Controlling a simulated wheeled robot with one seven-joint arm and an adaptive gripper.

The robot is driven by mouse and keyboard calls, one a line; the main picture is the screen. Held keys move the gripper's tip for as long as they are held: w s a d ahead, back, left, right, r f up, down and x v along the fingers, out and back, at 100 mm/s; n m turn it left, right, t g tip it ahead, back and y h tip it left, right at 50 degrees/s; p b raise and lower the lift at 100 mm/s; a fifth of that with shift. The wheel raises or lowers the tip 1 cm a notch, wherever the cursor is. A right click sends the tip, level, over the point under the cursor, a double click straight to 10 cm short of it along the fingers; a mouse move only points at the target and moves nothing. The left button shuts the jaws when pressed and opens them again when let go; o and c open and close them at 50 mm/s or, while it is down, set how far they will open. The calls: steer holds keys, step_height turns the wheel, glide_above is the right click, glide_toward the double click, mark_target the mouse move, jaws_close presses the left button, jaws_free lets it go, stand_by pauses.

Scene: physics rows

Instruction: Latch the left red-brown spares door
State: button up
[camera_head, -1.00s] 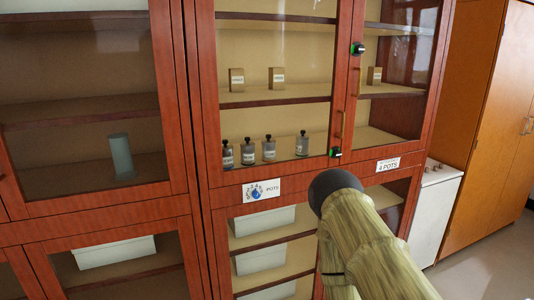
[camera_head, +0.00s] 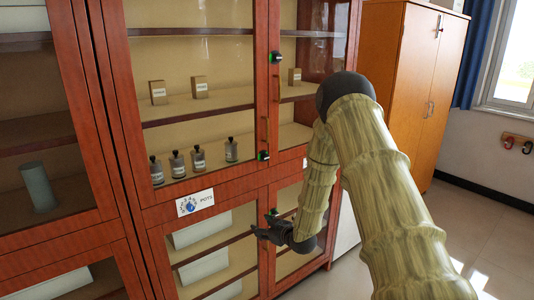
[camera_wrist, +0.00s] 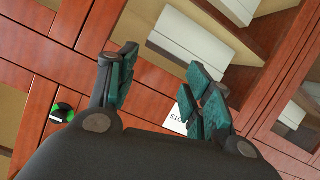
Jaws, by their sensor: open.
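The red-brown cabinet has glass doors in the head view. Its upper left door (camera_head: 258,80) covers shelves with bottles and small boxes and looks shut. The lower left door (camera_head: 160,245) covers white boxes. No label reading spares is legible, so I cannot tell which is the spares door. Black-and-green latches sit at the top (camera_head: 277,57) and bottom (camera_head: 263,155) of the upper middle frame. My gripper (camera_head: 262,231) is open and empty before the lower doors. In the wrist view, my gripper (camera_wrist: 162,85) has its fingers apart; a black-and-green latch (camera_wrist: 63,112) lies to their left.
A POTS label (camera_head: 195,202) is on the rail between upper and lower doors. Another cabinet section (camera_head: 30,120) stands at left. An orange wooden cupboard (camera_head: 400,80) stands at right. The floor (camera_head: 480,220) at right is clear.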

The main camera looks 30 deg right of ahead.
mark_target(267, 158)
steer(key=w+d+r+n+t+p, duration=0.1)
steer(key=w+d+r+t, duration=0.15)
steer(key=d+r, duration=0.55)
steer(key=w+d+r+n+t+p, duration=0.1)
steer(key=w+d+r+n+t, duration=0.3)
steer(key=r, duration=0.8)
steer(key=shift+w+f+m+g+p, duration=0.1)
steer(key=shift+w+m+g+p, duration=0.4)
steer(key=shift+w, duration=1.15)
steer(key=shift+w+f+m+g+p, duration=0.25)
steer(key=shift+w+p, duration=0.4)
steer(key=shift+w, duration=1)
steer(key=shift+w+m+g+p, duration=0.45)
steer(key=shift+w+p, duration=0.1)
steer(key=shift+w, duration=1.1)
steer(key=c, duration=1.1)
